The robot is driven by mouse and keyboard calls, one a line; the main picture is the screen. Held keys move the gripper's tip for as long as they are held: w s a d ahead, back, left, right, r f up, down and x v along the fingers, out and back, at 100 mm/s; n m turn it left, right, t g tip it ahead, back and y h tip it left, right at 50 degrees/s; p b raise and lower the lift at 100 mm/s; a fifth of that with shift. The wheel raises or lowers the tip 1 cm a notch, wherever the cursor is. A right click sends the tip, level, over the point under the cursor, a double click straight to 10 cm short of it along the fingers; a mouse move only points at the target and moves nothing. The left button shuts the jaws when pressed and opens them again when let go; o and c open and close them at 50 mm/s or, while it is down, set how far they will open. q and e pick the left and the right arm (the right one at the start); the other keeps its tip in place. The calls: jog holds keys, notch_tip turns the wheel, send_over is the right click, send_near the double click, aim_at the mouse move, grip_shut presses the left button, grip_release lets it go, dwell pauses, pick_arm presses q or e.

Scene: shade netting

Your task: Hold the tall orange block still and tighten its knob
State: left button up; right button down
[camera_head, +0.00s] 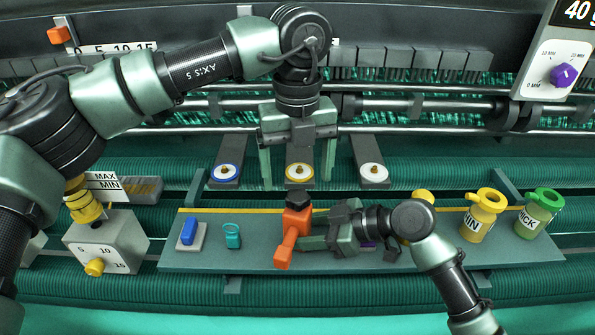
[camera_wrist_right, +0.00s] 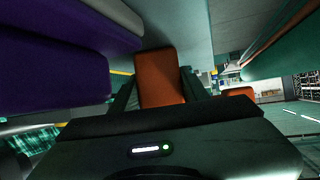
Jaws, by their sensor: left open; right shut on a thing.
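The tall orange block (camera_head: 291,228) stands on the green shelf (camera_head: 205,256), with a black knob (camera_head: 297,198) on top and an orange arm (camera_head: 286,248) jutting toward the front. My right gripper (camera_head: 308,240) comes from the right and is shut on the block. In the right wrist view the orange block (camera_wrist_right: 160,78) sits between the fingers. My left gripper (camera_head: 298,184) points down with its fingers wide apart, empty, above and behind the black knob. A yellow-ringed disc (camera_head: 300,173) shows between its fingers.
On the shelf are a blue block on a plate (camera_head: 189,233), a teal cup (camera_head: 232,236), a yellow jar (camera_head: 485,211) and a green jar (camera_head: 539,210). A purple thing (camera_wrist_right: 50,70) is close beside my right gripper. A grey dial box (camera_head: 108,243) stands left.

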jog(key=c, duration=0.6)
grip_release()
jog(key=shift+c, duration=0.2)
pick_arm(q)
notch_tip(320, 180, up, 12)
jog(key=shift+f, duration=0.2)
